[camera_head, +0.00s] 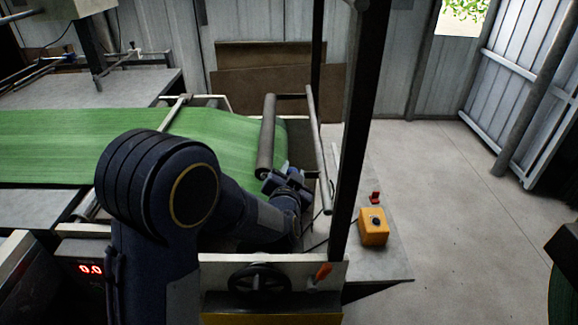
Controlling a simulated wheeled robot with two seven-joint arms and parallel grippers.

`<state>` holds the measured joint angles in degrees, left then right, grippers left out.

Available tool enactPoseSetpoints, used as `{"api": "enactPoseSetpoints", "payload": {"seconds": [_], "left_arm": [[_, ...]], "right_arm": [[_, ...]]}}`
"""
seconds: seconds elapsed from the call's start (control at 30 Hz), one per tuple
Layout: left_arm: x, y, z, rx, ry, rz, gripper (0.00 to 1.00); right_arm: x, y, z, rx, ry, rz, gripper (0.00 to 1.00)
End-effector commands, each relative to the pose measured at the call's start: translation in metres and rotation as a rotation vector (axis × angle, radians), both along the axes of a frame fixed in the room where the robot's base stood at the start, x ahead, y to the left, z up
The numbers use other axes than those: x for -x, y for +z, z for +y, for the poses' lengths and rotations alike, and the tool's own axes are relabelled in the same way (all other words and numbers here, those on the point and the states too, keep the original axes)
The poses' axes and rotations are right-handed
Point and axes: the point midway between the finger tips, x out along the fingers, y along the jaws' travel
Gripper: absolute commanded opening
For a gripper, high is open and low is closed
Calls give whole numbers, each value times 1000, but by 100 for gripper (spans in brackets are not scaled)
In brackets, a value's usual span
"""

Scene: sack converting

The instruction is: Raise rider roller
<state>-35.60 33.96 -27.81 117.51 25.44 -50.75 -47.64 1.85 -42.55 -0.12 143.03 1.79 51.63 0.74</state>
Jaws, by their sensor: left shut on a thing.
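The rider roller (266,138) is a dark grey cylinder over the right end of the green sack web (60,140). It runs from the far side of the machine to the near side, and its far end meets a dark arm. My left gripper (272,180) is at the roller's near end, shut on it; the fingers are small and partly hidden, so the exact grip is hard to see. The web curves downward just right of the roller. My right gripper is not in view.
A yellow control box (373,227) with a black knob sits at right. A handwheel (259,284) is on the near frame. Open floor (460,200) lies right.

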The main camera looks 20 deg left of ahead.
Motion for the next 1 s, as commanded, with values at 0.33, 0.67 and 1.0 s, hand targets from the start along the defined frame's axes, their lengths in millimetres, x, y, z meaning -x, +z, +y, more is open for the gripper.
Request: {"api": "enactPoseSetpoints", "payload": {"seconds": [0.33,0.67,1.0], "left_arm": [[-6,32,-17,-244,-1,56,0],[-9,40,-27,-238,-3,50,0],[-10,42,-31,-236,-7,49,0]], "right_arm": [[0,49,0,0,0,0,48],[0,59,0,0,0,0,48],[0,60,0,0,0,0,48]]}}
